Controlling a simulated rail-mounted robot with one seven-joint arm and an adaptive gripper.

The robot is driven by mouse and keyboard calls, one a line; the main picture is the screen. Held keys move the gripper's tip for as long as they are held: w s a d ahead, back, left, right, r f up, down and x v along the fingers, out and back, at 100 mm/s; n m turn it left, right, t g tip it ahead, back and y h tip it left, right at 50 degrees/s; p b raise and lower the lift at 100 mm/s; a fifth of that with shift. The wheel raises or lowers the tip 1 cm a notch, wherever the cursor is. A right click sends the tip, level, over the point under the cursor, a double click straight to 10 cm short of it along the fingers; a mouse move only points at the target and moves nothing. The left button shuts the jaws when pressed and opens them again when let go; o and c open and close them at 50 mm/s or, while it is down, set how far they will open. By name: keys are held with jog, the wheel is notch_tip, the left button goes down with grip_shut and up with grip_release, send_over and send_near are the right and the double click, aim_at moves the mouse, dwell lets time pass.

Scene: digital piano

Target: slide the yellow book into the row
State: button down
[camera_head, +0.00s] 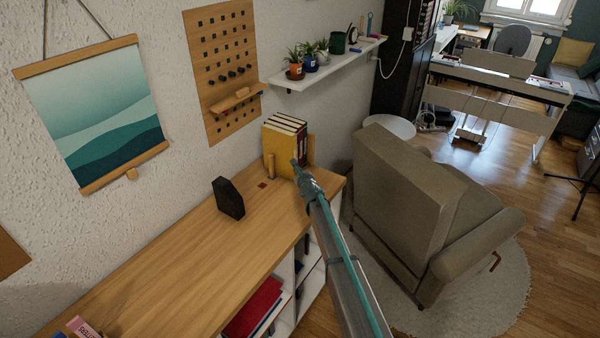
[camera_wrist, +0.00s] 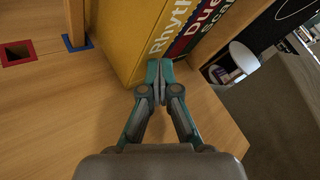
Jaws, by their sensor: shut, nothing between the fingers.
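The yellow book (camera_head: 275,149) stands upright at the left end of a short row of books (camera_head: 292,127) on the wooden cabinet top. In the wrist view its yellow cover (camera_wrist: 118,32) and a spine with white lettering fill the upper middle. My gripper (camera_head: 297,172) is at the row's near side, by the spines. In the wrist view my gripper (camera_wrist: 158,85) has its fingertips together, at or very near the yellow book's lower spine edge; contact is not certain. Nothing shows between the fingers. Darker spines, one red (camera_wrist: 183,38), stand beside the yellow book.
A wooden peg (camera_head: 271,165) stands left of the row, near a red-rimmed square hole (camera_wrist: 18,53). A black file holder (camera_head: 228,198) stands on the cabinet top (camera_head: 170,255). An armchair (camera_head: 410,195) is right of the cabinet.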

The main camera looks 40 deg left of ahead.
jog(key=shift+s+a, duration=0.15)
jog(key=shift+a, duration=0.45)
dwell(0.3)
jog(key=shift+d, duration=0.1)
jog(key=shift+w+d+b, duration=0.25)
jog(key=shift+d+b, duration=0.45)
jog(key=shift+d, duration=0.25)
jog(key=shift+w+d+f+b, duration=0.15)
jog(key=shift+d+b, duration=0.8)
jog(key=shift+d, duration=0.05)
jog(key=shift+w+d+b, duration=0.2)
jog(key=shift+d+b, duration=0.3)
jog(key=shift+d, duration=0.25)
jog(key=shift+w+d+b, duration=0.15)
jog(key=shift+d+b, duration=0.3)
jog(key=shift+d, duration=0.25)
